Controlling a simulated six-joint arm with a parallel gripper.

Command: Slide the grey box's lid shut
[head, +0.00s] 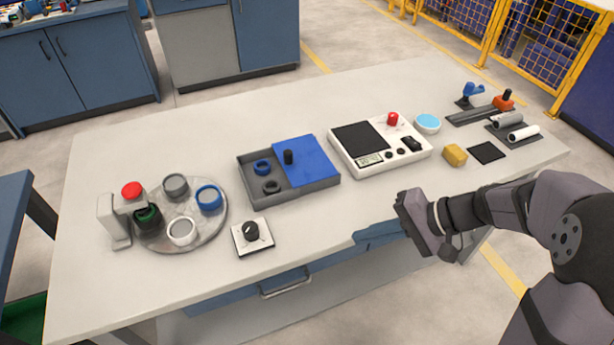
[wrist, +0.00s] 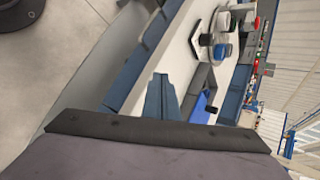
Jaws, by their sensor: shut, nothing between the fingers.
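The grey box (head: 290,198) sits on the table left of its middle, with its open left part holding a blue ring (head: 262,167) and a dark ring (head: 271,187). Its blue lid (head: 312,162) covers the right part, and a black knob (head: 288,157) stands near the lid's left edge. In the wrist view the box (wrist: 203,78) and lid (wrist: 202,106) show partly, beyond my fingers. My gripper (head: 358,240) is shut and empty at the table's front edge, to the right of and nearer than the box, apart from it. Its blue fingers also show in the wrist view (wrist: 161,80).
Left of the box are a round tray (head: 207,236) with several rings, a red-topped press (head: 115,220) and a dial block (head: 252,237). A white scale-like device (head: 400,162) stands close to the box's right. A yellow block (head: 454,155) lies farther right. Table front is mostly clear.

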